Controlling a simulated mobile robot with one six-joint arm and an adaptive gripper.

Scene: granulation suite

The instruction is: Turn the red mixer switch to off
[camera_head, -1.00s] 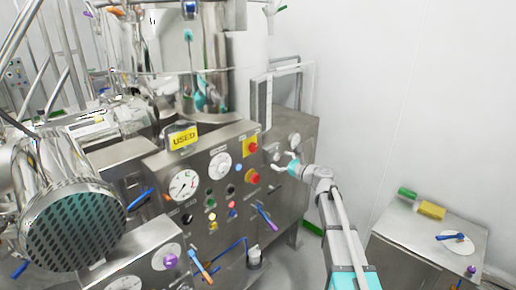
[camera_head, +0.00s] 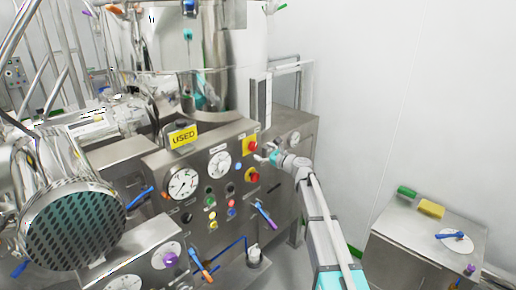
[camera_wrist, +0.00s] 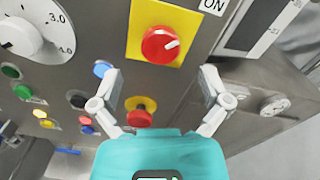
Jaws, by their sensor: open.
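The red mixer switch (camera_wrist: 160,45) is a round red knob with a white pointer mark on a yellow plate (camera_wrist: 187,20). In the wrist view it sits ahead of and between my fingers, apart from them, with an "ON" label (camera_wrist: 213,82) up and to its right. In the head view the red switch (camera_head: 253,146) is at the panel's upper right. My gripper (camera_head: 263,153) is just right of it, at the panel. In the wrist view my gripper (camera_wrist: 160,85) is open and empty, its fingers spread wide. A second red button (camera_wrist: 139,118) on yellow shows lower between the fingers.
The steel panel (camera_head: 235,180) carries dials, several coloured buttons and a yellow "USED" sign (camera_head: 183,137). A white dial (camera_wrist: 20,36) is left of the switch. A steel cabinet (camera_head: 410,235) stands at right.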

